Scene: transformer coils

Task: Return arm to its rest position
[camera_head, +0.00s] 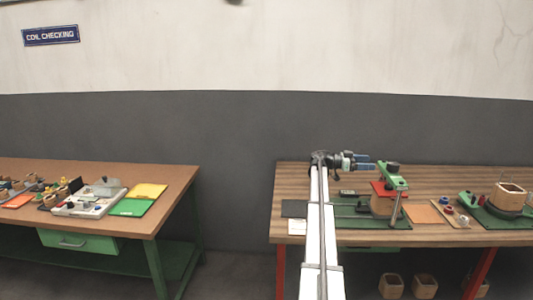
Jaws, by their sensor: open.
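My white arm reaches up from the bottom of the head view to the right-hand table. My gripper (372,162) is at its end, pointing right, with blue-grey fingers. It is small in the view; the fingers look apart, and I see nothing held between them. I cannot tell whether the gripper touches the fixture.
The right-hand wooden table (450,238) also holds an orange square (421,214) and a second coil block (507,195). The left-hand table (175,175) carries a white device (90,203) and yellow and green sheets. A gap separates the tables.

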